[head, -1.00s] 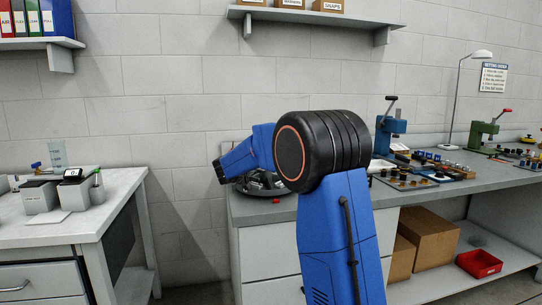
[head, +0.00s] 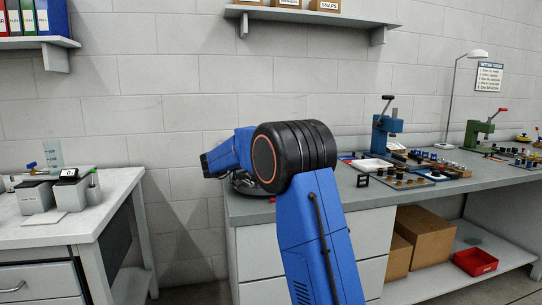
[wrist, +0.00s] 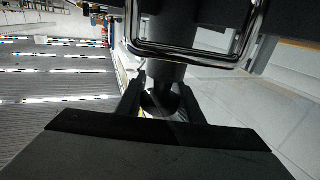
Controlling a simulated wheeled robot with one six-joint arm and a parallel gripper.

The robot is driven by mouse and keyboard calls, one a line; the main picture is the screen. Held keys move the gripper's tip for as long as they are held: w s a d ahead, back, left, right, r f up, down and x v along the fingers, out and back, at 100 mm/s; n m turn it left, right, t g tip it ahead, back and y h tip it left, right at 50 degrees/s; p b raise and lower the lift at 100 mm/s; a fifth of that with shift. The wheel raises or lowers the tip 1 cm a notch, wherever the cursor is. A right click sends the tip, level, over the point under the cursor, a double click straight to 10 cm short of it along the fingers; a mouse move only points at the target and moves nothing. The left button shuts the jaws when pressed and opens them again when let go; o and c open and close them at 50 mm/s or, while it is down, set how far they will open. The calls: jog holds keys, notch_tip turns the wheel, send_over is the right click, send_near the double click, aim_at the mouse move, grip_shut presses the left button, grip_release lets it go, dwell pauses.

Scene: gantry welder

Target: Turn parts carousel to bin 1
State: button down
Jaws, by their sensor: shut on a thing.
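The parts carousel (head: 243,188) is a dark round tray at the left end of the long workbench in the head view. My blue and black arm hides most of it, so I cannot read its bin numbers or tell which bin faces where. My gripper (wrist: 160,103) shows in the wrist view, with its two dark fingers on either side of a dark rounded knob (wrist: 160,98). The fingers are shut on this knob. The gripper itself is hidden behind my arm in the head view.
The long workbench (head: 400,205) carries a blue press (head: 386,135), a green press (head: 483,130), small parts and a lamp. A side table (head: 110,200) stands at left across a gap. A wall shelf (head: 310,18) hangs above.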

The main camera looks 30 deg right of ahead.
dwell(0.4)
jog(key=c, duration=1.2)
grip_release()
jog(key=a, duration=0.5)
jog(key=s+a, duration=0.1)
jog(key=a, duration=0.5)
jog(key=s+a, duration=0.1)
jog(key=a, duration=0.5)
jog(key=shift+a, duration=0.15)
